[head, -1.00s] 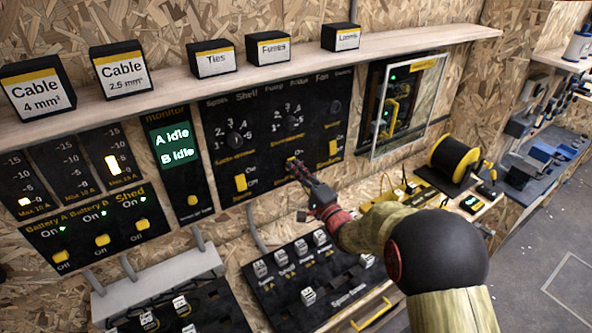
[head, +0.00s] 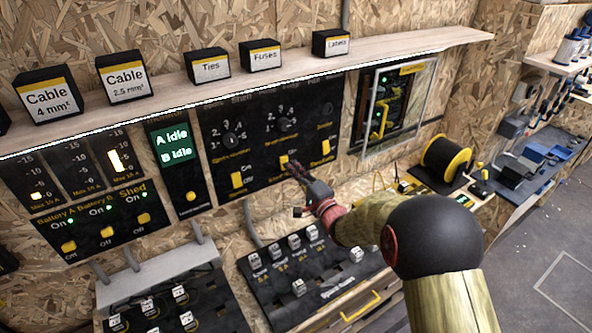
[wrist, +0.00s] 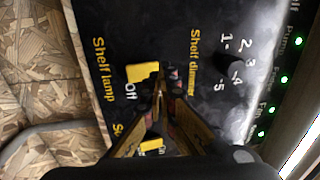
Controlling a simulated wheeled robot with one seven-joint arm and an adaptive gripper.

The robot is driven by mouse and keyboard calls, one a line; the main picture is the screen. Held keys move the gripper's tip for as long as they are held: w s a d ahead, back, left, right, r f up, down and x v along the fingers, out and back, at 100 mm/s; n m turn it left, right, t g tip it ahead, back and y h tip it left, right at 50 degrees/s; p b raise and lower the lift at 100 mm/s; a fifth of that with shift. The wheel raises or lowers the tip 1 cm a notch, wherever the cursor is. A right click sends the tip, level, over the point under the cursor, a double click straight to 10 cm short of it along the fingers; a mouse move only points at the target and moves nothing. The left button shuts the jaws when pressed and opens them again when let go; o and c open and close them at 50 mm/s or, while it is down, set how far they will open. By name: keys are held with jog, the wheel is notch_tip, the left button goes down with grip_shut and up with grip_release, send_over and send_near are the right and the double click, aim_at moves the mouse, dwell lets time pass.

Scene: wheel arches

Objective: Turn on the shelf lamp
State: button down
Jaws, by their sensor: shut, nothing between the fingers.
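The shelf lamp switch, a yellow rocker (wrist: 142,72), sits on the black panel (wrist: 180,30) beside its "Shelf lamp" label. An "Off" mark shows below it in the wrist view; part of the switch area is hidden by my fingers. In the head view the switch (head: 284,161) is under the middle dial (head: 286,124). My gripper (head: 290,166) is shut and empty, its tips at or very near the switch; contact cannot be told. The fingertips (wrist: 161,88) also show in the wrist view. A bright white lamp strip (head: 200,102) is lit along the shelf's lower front edge.
The wooden shelf (head: 300,66) with labelled black boxes runs above the panel. A second yellow switch (head: 237,180) is to the left. A glass-doored cabinet (head: 395,105) and a cable spool (head: 446,163) are to the right.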

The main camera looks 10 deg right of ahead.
jog(key=s+d+r+p, duration=0.2)
jog(key=s+d, duration=0.1)
jog(key=s, duration=0.6)
jog(key=shift+s+p, duration=0.35)
jog(key=shift+s, duration=0.05)
jog(key=shift+d+f, duration=0.1)
